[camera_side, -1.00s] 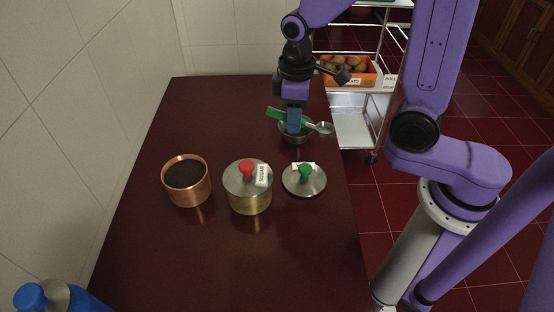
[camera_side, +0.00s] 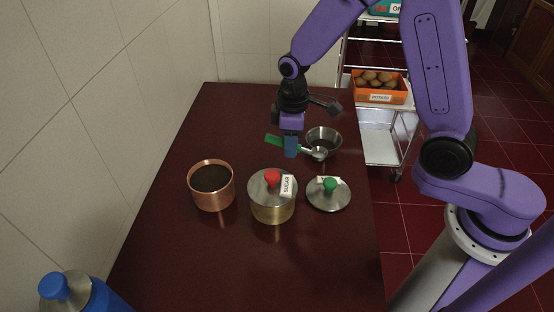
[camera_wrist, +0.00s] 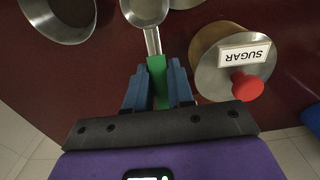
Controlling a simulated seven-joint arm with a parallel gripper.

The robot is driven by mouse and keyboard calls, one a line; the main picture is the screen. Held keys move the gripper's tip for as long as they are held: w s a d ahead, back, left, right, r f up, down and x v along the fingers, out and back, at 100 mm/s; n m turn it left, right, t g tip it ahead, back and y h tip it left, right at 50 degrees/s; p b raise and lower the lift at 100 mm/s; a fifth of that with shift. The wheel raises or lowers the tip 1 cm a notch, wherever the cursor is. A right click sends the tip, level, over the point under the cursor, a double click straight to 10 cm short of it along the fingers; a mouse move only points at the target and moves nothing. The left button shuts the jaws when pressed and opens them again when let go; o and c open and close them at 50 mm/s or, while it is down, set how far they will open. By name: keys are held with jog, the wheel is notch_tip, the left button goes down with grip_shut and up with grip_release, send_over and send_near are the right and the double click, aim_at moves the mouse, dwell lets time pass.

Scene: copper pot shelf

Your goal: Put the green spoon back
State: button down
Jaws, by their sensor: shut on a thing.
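My gripper (camera_side: 291,152) is shut on the green handle of the spoon (camera_side: 273,140) and holds it above the table. The spoon's silver scoop (camera_side: 319,154) points right, in front of the small steel bowl (camera_side: 328,134). In the wrist view the green spoon (camera_wrist: 156,72) lies between my blue fingertips (camera_wrist: 157,95), scoop pointing away. A copper pot (camera_side: 211,197) with dark contents stands open at the left. A lid (camera_side: 318,201) with a green knob lies flat on the table.
The brass sugar pot (camera_side: 272,211), with a red-knobbed lid, stands between the copper pot and the loose lid. A blue bottle (camera_side: 75,294) is at the front left, by the wall. A trolley with a potato box (camera_side: 380,96) stands behind. The table's back left is clear.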

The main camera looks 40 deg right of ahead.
jog(key=w+f, duration=0.1)
jog(key=f, duration=0.1)
jog(key=w+a+f, duration=0.1)
jog(key=w+f, duration=0.1)
jog(key=shift+w+f, duration=0.2)
jog(key=shift+w, duration=0.05)
jog(key=shift+w+a+f, duration=0.1)
jog(key=shift+w+f, duration=0.05)
jog(key=shift+f, duration=1.55)
jog(key=shift+f, duration=0.1)
jog(key=c, duration=1)
grip_release()
notch_tip(320, 180, up, 12)
jog(key=shift+r, duration=0.15)
